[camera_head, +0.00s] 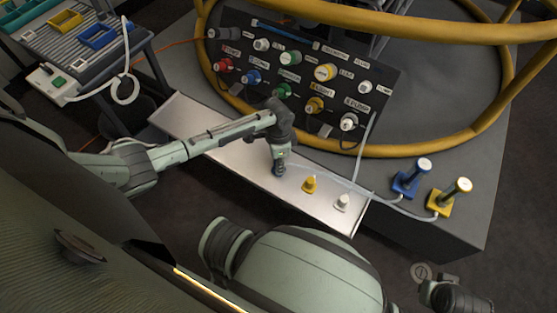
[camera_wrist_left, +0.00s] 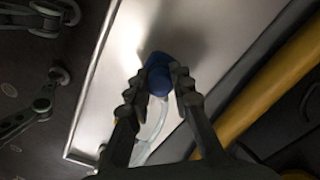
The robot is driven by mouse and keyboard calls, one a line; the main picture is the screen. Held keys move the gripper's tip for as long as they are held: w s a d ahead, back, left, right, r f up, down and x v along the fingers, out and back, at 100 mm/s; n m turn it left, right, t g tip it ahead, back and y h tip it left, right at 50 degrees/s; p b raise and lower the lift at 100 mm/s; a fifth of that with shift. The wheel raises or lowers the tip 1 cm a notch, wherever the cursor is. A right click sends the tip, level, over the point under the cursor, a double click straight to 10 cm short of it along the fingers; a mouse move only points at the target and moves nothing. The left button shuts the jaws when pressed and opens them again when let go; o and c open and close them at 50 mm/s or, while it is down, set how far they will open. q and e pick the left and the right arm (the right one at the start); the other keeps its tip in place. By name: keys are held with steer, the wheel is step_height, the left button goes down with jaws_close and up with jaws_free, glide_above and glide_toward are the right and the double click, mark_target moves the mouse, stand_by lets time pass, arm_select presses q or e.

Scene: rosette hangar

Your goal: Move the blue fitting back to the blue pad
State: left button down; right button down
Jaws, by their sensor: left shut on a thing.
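My left gripper (camera_head: 278,170) points down over the pale shelf (camera_head: 225,147). In the left wrist view its two fingers (camera_wrist_left: 164,88) are closed on the blue fitting (camera_wrist_left: 158,76). In the head view only a little blue of the fitting (camera_head: 278,172) shows at the fingertips, close above or on the shelf; I cannot tell which. I cannot make out the blue pad for certain; it may be hidden under the gripper. My right gripper (camera_head: 455,297) is low at the right in the head view; its parted fingers show at the left wrist view's left edge (camera_wrist_left: 62,45).
A yellow fitting (camera_head: 309,185) and a white fitting (camera_head: 342,202) stand on the shelf to the right. Behind is a dark panel (camera_head: 300,75) with several coloured connectors, circled by a yellow rail (camera_head: 425,150).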

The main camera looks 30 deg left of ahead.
arm_select(q)
steer(key=shift+f, duration=0.1)
stand_by(0.5)
steer(key=c, duration=1.3)
jaws_free()
step_height(320, 180, up, 12)
steer(key=shift+r, duration=0.1)
